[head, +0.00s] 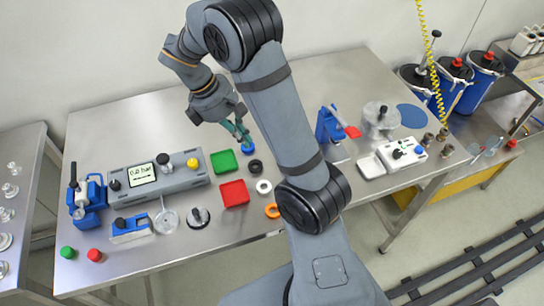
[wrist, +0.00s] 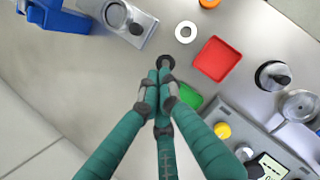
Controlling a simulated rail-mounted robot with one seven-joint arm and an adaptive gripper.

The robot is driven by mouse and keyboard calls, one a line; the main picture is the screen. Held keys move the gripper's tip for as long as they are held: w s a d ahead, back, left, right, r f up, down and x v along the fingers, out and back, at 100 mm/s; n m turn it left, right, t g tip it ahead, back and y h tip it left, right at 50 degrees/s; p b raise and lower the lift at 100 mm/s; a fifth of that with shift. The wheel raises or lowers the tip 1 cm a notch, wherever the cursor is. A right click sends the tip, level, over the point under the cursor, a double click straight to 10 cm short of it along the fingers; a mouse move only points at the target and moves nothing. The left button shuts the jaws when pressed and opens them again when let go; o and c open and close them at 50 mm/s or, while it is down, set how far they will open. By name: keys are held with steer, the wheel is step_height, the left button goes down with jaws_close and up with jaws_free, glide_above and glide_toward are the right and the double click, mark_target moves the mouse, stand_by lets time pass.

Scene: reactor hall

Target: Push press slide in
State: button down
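A blue press (head: 328,124) with a red lever (head: 353,131) stands right of my arm, which partly hides it. A grey slide plate (head: 337,154) shows beside the arm in front of the press. In the wrist view the slide (wrist: 143,32) lies at the top, with a round seat and a dark knob, apart from my gripper. A blue body, apparently the press (wrist: 58,17), is cut off at the upper left. My gripper (head: 241,134) has teal fingers pointing down, left of the press. Its fingertips (wrist: 161,72) are together, with nothing visible between them.
A black ring (head: 255,166), white ring (head: 264,187), orange ring (head: 272,211), red tray (head: 234,193) and green tray (head: 223,161) lie near my gripper. A grey display unit (head: 180,179) stands left. A metal pot (head: 380,119) and white scale (head: 403,154) stand right of the press.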

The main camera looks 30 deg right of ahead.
steer(key=x, duration=0.9)
steer(key=shift+f, duration=0.4)
steer(key=shift+s+d+f+p, duration=0.1)
steer(key=shift+s+d+p, duration=0.15)
steer(key=shift+d, duration=0.4)
steer(key=shift+s+d+r+p, duration=0.1)
steer(key=shift+s+d+p, duration=0.2)
steer(key=shift+d, duration=0.35)
steer(key=shift+s+d+f+p, duration=0.1)
steer(key=shift+s+d+p, duration=0.15)
steer(key=shift+d, duration=0.35)
